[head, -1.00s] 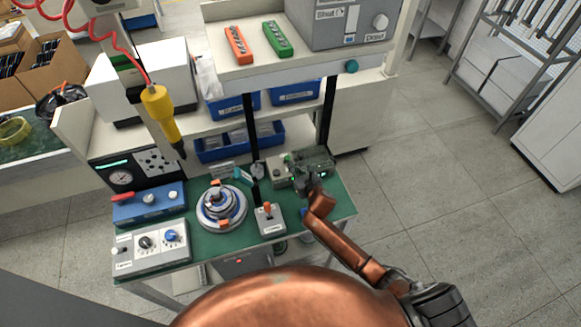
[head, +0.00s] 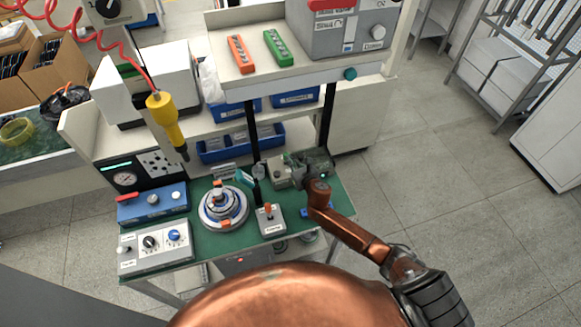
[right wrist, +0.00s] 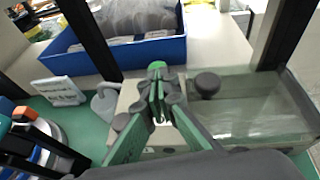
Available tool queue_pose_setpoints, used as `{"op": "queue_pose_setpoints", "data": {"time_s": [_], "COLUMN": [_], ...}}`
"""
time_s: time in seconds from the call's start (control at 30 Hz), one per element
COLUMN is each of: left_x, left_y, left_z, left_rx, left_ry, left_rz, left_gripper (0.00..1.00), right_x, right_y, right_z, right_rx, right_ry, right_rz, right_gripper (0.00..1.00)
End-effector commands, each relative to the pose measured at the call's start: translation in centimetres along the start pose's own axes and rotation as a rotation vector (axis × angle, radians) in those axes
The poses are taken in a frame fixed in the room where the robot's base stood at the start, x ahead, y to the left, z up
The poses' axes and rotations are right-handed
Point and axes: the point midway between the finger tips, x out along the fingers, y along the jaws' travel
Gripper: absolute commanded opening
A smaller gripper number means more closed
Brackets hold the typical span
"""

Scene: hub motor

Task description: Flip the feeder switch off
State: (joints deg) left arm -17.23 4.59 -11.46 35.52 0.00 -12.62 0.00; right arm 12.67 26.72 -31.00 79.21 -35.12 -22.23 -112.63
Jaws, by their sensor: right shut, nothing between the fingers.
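My right gripper (head: 296,164) is over the far right corner of the green-topped bench (head: 205,262). In the right wrist view its green-sided fingers (right wrist: 158,98) are shut with nothing between them. They are over a beige box (right wrist: 135,93) with a dark round knob (right wrist: 207,84) to their right and a clear-walled container (right wrist: 258,108) beside it. Whether the fingers touch the box is unclear. No label reading feeder is legible, and the fingers partly hide the box. A small box with an orange-tipped lever (head: 268,212) stands nearer on the bench. My left gripper is not in view.
A round motor-like part (head: 223,207) sits mid-bench. A control panel (head: 154,248) and a blue box (head: 152,204) stand at the left. A blue bin (right wrist: 125,45) and dark posts are behind the gripper. A yellow tool (head: 164,118) hangs above.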

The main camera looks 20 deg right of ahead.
Motion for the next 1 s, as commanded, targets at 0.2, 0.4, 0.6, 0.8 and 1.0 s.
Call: {"op": "queue_pose_setpoints", "data": {"time_s": [0.2, 0.4, 0.6, 0.8, 1.0], "left_x": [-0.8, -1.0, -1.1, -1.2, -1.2], "left_y": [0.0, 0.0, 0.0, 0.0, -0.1], "left_z": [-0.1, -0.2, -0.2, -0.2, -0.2], "left_rx": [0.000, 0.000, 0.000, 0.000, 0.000], "left_ry": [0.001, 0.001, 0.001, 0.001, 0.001], "left_rz": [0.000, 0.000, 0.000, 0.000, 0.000], "left_gripper": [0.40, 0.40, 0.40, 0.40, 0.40], "right_x": [1.0, 1.7, 2.2, 2.4, 2.5], "right_y": [-0.3, -0.4, -0.4, -0.5, -0.5], "right_z": [1.1, 1.5, 1.8, 1.8, 1.9], "right_rx": [-0.004, -0.002, -0.001, 0.000, 0.000], "right_ry": [0.000, 0.000, 0.000, 0.001, 0.000], "right_rz": [-0.001, 0.000, 0.000, 0.000, 0.000], "right_gripper": [0.00, 0.00, 0.00, 0.00, 0.00]}}
